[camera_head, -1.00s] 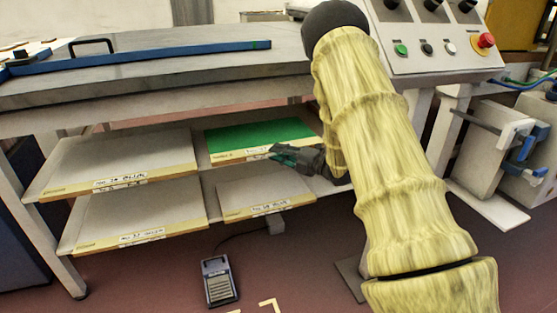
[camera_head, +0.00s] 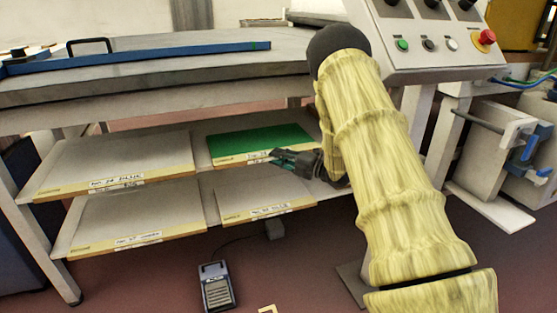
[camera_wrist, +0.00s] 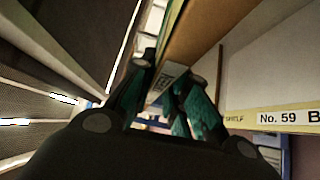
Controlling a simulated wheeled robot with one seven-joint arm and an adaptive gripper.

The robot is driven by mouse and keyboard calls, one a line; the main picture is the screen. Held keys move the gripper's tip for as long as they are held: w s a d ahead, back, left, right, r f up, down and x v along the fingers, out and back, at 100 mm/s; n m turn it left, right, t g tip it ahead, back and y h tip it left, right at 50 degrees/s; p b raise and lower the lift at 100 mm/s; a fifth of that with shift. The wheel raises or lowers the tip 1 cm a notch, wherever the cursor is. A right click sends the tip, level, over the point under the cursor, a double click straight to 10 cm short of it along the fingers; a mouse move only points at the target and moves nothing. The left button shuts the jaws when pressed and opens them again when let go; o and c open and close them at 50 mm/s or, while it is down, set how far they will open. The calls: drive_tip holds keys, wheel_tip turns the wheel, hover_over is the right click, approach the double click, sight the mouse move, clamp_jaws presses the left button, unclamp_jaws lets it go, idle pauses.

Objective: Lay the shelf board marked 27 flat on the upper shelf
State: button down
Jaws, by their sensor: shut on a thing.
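A green-topped board (camera_head: 258,143) lies at the right of the upper shelf, with a wooden front edge and a white label. My gripper (camera_head: 284,158) is at its front edge, near the label. In the wrist view, my gripper (camera_wrist: 168,88) is shut on a board edge with a white label (camera_wrist: 173,74) between the fingers. In the head view, this held edge appears to be that of the green-topped board, which looks about level. Its number is too small and blurred to read. My arm and gripper hide its right front corner.
A grey board (camera_head: 115,163) lies left on the upper shelf. Two more grey boards (camera_head: 135,215) (camera_head: 262,195) lie below. The wrist view shows a board labelled No. 59 (camera_wrist: 285,117) close by. A grey worktop (camera_head: 180,75) overhangs the shelves. A pedal (camera_head: 217,287) stands on the floor.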

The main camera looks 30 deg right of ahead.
drive_tip(key=c, duration=1.8)
unclamp_jaws()
drive_tip(key=shift+f, duration=0.1)
drive_tip(key=o, duration=0.4)
drive_tip(key=shift+r, duration=0.2)
drive_tip(key=shift+f, duration=0.1)
